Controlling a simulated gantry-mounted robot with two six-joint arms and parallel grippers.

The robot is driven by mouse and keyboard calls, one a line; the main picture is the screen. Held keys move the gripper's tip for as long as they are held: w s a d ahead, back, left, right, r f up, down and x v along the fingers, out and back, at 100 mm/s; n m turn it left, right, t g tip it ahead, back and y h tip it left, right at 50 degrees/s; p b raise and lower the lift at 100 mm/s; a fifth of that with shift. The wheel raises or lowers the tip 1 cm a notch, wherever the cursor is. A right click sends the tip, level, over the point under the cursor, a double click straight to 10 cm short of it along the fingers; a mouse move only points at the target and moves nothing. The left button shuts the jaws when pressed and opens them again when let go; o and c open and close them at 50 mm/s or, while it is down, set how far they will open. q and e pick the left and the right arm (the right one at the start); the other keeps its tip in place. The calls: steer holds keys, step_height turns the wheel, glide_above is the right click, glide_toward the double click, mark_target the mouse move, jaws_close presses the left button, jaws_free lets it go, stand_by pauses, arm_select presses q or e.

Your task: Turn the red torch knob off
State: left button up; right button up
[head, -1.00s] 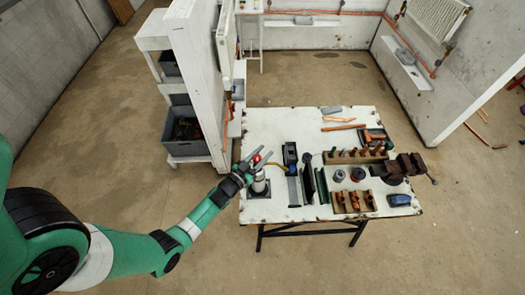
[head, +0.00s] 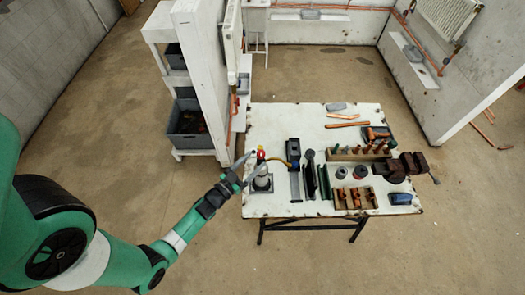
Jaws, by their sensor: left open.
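The torch (head: 263,171) stands upright on a dark square base at the left end of the workbench. Its red knob (head: 261,154) is at the top, and a yellow hose curves off to the right. My left gripper (head: 252,165) is open at the torch's upper left, with its fingers pointing up and right close to the knob. I cannot tell whether a finger touches the torch. My right gripper is not in view.
The white workbench (head: 290,118) holds a black block (head: 293,151), a wooden rack of tools (head: 358,154), a bench vise (head: 405,166) and a blue item (head: 400,198). A white partition (head: 203,75) stands behind the bench's left end. Bare floor lies in front.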

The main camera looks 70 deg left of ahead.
arm_select(q)
steer(key=v, duration=0.3)
steer(key=shift+s+d, duration=0.2)
steer(key=shift+s, duration=0.1)
